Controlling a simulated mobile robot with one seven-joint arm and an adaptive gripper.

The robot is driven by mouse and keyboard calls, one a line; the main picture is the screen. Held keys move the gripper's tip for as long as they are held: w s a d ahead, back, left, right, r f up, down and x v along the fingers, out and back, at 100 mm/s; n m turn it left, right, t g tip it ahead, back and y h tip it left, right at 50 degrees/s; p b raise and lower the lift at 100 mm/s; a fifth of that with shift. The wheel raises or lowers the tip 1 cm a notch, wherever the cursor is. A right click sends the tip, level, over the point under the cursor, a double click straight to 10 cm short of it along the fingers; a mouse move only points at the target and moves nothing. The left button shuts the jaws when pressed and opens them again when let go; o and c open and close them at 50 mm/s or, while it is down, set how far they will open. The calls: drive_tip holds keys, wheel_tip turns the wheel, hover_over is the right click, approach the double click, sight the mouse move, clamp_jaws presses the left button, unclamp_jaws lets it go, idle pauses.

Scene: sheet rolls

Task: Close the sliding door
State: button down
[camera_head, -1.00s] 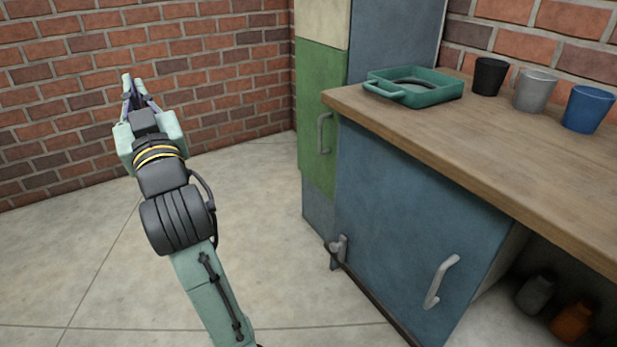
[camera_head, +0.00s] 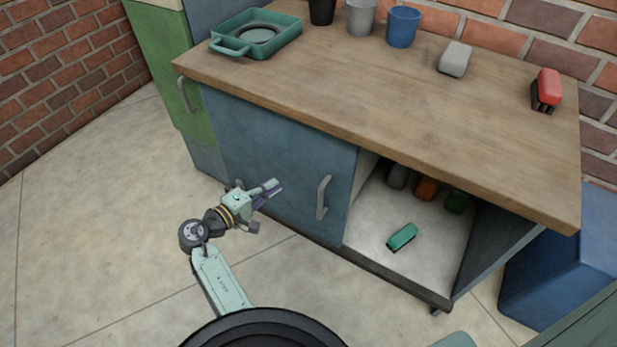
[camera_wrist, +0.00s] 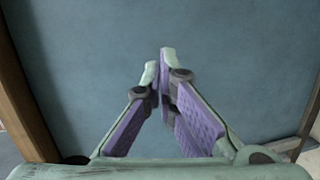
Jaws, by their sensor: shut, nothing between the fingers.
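The blue-grey sliding door (camera_head: 275,145) covers the left part of the cabinet under the wooden counter. Its right side stands open, showing the inside. A light grey vertical handle (camera_head: 323,197) is near the door's right edge. My gripper (camera_head: 276,187) is in front of the door, left of the handle and apart from it, with its fingers pointing right. In the wrist view, my gripper (camera_wrist: 159,62) has its purple-padded fingers drawn together at the tips, with nothing between them. The blue-grey door panel (camera_wrist: 85,40) fills the background there; the handle is not seen.
Inside the open part are a green block (camera_head: 402,237) and several bottles at the back. The counter (camera_head: 400,110) holds a green tray (camera_head: 285,42), cups, a grey block (camera_head: 455,58) and a red-and-black item (camera_head: 547,90). A blue box (camera_head: 560,260) stands right; floor at left (camera_head: 90,240) is clear.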

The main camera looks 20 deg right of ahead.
drive_tip(key=s+n+h, duration=0.2)
drive_tip(key=s, duration=0.1)
drive_tip(key=p, duration=0.3)
approach(319, 172)
drive_tip(key=shift+h, duration=0.3)
drive_tip(key=w+d, duration=0.2)
drive_tip(key=w, duration=0.1)
drive_tip(key=w+d, duration=0.1)
drive_tip(key=w, duration=0.1)
drive_tip(key=shift+w+d+f, duration=0.25)
drive_tip(key=shift+d+f, duration=0.15)
drive_tip(key=shift+s+d+r+p, duration=0.2)
drive_tip(key=shift+s+d+p, duration=0.4)
drive_tip(key=shift+s, duration=0.45)
drive_tip(key=shift+s+d, duration=0.45)
drive_tip(key=shift+s, duration=0.05)
